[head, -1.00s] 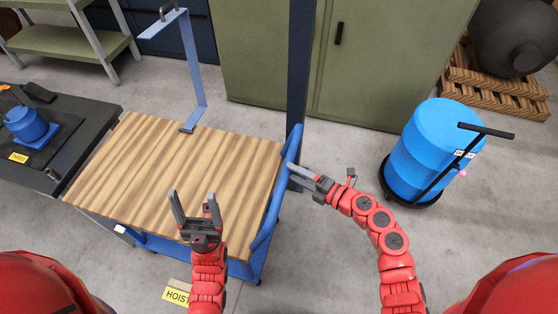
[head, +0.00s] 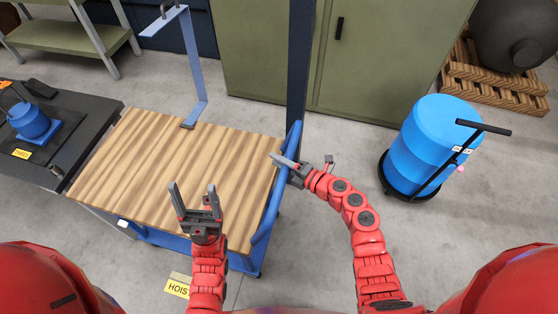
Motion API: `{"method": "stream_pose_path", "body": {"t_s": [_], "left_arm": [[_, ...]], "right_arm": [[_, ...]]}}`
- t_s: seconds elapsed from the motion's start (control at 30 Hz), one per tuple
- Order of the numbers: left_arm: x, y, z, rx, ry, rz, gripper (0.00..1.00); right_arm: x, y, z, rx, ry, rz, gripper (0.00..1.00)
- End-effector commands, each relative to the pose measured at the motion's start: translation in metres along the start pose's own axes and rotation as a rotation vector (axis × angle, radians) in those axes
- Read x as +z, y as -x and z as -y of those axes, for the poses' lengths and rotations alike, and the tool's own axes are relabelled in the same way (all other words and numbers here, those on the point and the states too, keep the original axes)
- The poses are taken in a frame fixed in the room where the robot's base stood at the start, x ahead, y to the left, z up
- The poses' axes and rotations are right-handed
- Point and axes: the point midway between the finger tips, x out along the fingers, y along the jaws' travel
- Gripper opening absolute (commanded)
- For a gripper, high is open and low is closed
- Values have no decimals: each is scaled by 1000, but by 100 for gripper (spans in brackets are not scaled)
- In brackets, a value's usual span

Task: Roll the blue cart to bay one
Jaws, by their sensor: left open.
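The blue cart has a striped wooden deck (head: 140,170) and a blue frame, with a curved blue push handle (head: 266,215) along its right end. My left gripper (head: 193,187) is open and empty, its fingers pointing away over the near edge of the deck. My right gripper (head: 280,161) is at the far part of the handle, its fingers reaching across the bar toward the deck. I cannot tell whether its jaws are closed on the bar. Bay one cannot be made out in this view.
A dark table (head: 62,108) with a blue part stands close to the cart's left. A dark blue post (head: 299,75) rises behind the handle. A blue drum (head: 430,140) on a dolly stands at right. A yellow hoist sign (head: 177,288) lies near the cart. Floor between handle and drum is clear.

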Motion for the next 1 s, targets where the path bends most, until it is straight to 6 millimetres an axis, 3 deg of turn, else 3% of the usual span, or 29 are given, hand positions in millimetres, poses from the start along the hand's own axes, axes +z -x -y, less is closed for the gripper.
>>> {"method": "stream_pose_path", "body": {"t_s": [0.03, 0.1, 1.0], "left_arm": [[0, 0, 0, 0, 0, 0, 73], [0, 0, 0, 0, 0, 0, 73], [0, 0, 0, 0, 0, 0, 73]], "right_arm": [[0, 0, 0, -1, 0, 0, 12], [0, 0, 0, -1, 0, 0, 0], [0, 0, 1, -1, 0, 1, 0]]}}
